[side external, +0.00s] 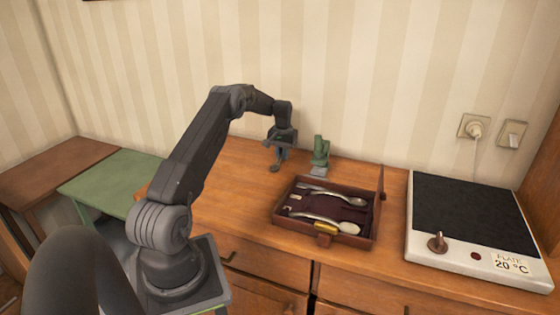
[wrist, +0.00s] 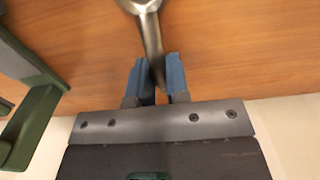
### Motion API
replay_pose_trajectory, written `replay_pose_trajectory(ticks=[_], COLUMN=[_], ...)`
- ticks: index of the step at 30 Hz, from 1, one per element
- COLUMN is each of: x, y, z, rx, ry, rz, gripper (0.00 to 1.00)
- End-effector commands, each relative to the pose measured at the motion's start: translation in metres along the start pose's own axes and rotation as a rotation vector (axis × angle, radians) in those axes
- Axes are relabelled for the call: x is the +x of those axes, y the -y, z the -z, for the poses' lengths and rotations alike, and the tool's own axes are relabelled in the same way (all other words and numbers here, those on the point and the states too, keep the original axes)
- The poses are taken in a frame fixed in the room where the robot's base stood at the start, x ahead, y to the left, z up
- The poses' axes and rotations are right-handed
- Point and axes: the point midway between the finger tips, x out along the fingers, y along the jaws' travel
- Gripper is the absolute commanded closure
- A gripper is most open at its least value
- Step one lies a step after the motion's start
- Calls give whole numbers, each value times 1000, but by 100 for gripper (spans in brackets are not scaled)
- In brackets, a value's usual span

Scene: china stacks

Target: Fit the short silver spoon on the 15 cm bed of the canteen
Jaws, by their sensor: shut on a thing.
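My gripper (wrist: 157,75) is shut on the handle of a silver spoon (wrist: 150,30), whose bowl end points away from the jaws and is cut off by the top of the wrist view. In the side view my gripper (side external: 279,160) hangs over the back of the wooden cabinet top, left of the canteen; the held spoon is too small to make out there. The canteen (side external: 277,211) is an open brown box with dark purple lining. A silver spoon (side external: 335,192) lies in its back part and another silver spoon (side external: 322,219) in its front part. Bed sizes are not readable.
A green stand (side external: 320,153) is behind the canteen, close to the right of my gripper; green parts (wrist: 37,115) show at left in the wrist view. A hot plate (side external: 468,215) marked 20 °C stands at right. The cabinet top (side external: 235,190) left of the canteen is clear.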

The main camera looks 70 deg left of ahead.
Motion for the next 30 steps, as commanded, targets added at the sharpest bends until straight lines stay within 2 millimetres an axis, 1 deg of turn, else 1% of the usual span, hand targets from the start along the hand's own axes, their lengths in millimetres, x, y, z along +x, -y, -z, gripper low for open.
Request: replay_pose_trajectory(ticks=[10, 30], x=[-2, -28], y=[0, 0], z=[0, 0], rx=[0, 0], ry=[-1, -1], rz=[0, 0], gripper=[100, 100])
